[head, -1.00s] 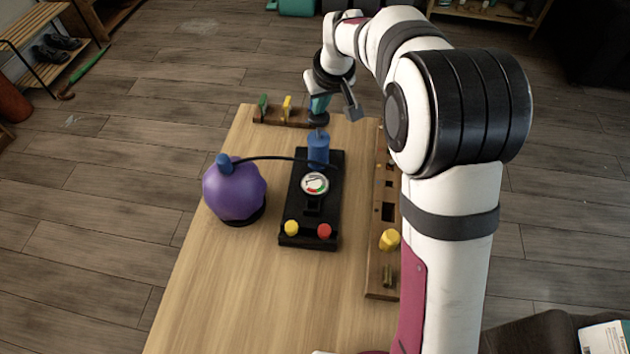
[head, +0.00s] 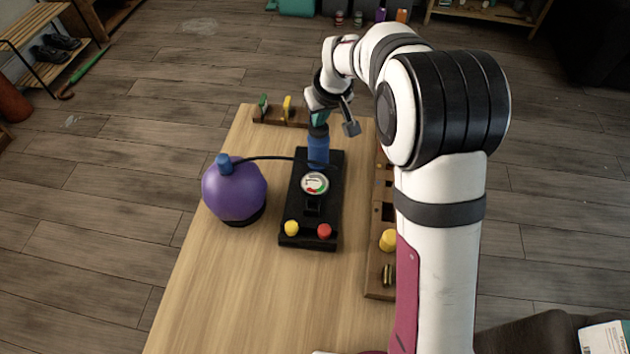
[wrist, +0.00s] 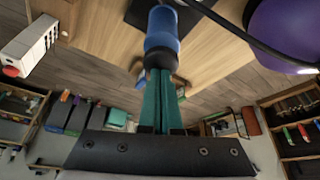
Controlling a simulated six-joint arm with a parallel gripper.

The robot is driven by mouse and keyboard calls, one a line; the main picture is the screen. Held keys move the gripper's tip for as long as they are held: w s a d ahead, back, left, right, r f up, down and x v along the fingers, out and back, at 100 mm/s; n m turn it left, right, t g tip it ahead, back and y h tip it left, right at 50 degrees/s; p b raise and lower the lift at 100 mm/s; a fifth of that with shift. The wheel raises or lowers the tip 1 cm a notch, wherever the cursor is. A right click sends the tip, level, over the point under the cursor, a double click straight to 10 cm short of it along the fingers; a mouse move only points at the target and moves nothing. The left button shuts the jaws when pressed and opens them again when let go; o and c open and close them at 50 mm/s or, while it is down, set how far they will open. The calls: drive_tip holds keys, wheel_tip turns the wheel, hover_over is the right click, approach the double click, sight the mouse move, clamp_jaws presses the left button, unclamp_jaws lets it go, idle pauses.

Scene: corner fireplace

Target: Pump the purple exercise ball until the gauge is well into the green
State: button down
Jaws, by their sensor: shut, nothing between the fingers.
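The purple exercise ball (head: 234,192) sits on the table left of the pump board, with a blue cap (head: 224,164) and a black hose on top. It looks round and fairly smooth. The ball shows partly in the wrist view (wrist: 288,32). The blue pump cylinder (head: 318,151) stands upright at the board's far end; it also shows in the wrist view (wrist: 163,28). My gripper (head: 318,124) is shut, its teal fingertips at the pump's dark top and seemingly touching it. The round gauge (head: 314,183) has red and green marks; its needle reading is too small to tell.
The black board (head: 295,205) carries a yellow knob (head: 291,228) and a red knob (head: 324,231). A wooden rack (head: 380,280) lies to the right, partly behind my arm. Another rack (head: 268,116) stands at the far edge. The near left table is clear.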

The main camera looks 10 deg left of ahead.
drive_tip(key=shift+r, duration=2.6)
drive_tip(key=shift+f, duration=3.2)
drive_tip(key=shift+r, duration=3.2)
